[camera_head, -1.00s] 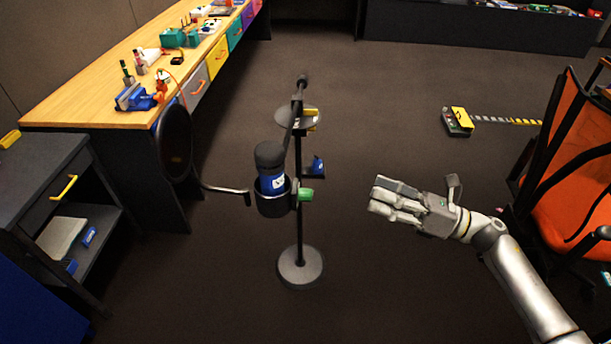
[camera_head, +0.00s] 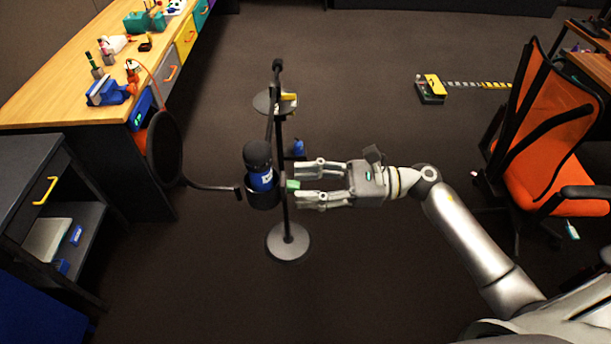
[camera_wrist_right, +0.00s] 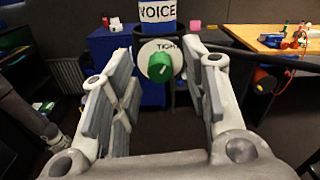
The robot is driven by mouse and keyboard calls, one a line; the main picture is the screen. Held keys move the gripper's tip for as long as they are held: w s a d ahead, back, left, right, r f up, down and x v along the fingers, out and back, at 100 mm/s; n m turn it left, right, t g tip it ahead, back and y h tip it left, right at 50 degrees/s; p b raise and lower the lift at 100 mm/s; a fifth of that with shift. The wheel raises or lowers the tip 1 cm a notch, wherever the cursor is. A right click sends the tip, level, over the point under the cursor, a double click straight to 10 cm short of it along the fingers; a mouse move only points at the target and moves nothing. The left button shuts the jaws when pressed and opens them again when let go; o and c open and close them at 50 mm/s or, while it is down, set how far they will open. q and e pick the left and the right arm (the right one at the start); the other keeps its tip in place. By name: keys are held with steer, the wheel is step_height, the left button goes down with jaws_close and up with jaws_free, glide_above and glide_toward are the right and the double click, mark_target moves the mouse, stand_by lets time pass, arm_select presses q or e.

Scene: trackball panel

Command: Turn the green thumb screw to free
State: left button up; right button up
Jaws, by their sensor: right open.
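The green thumb screw (camera_head: 293,184) sticks out from the right side of a black microphone stand (camera_head: 284,216). In the right wrist view the green screw (camera_wrist_right: 160,67) is seen end-on, in front of a pale dial plate (camera_wrist_right: 148,52) with partly readable letters "TIGH". A blue microphone (camera_head: 260,172) with a dark foam top sits in a black holder on the stand. My right gripper (camera_head: 303,183) is open, with its fingers on either side of the screw's line. The screw is between or just beyond the fingertips; contact cannot be told. My left gripper is not in view.
A round black pop filter (camera_head: 164,148) on a bent arm stands left of the microphone. A wooden workbench (camera_head: 50,98) with tools runs along the left. An orange chair (camera_head: 550,130) is at the right. The floor around the stand's base is mostly clear.

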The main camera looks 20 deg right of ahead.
steer(key=shift+a, duration=0.25)
steer(key=shift+w, duration=0.1)
jaws_close()
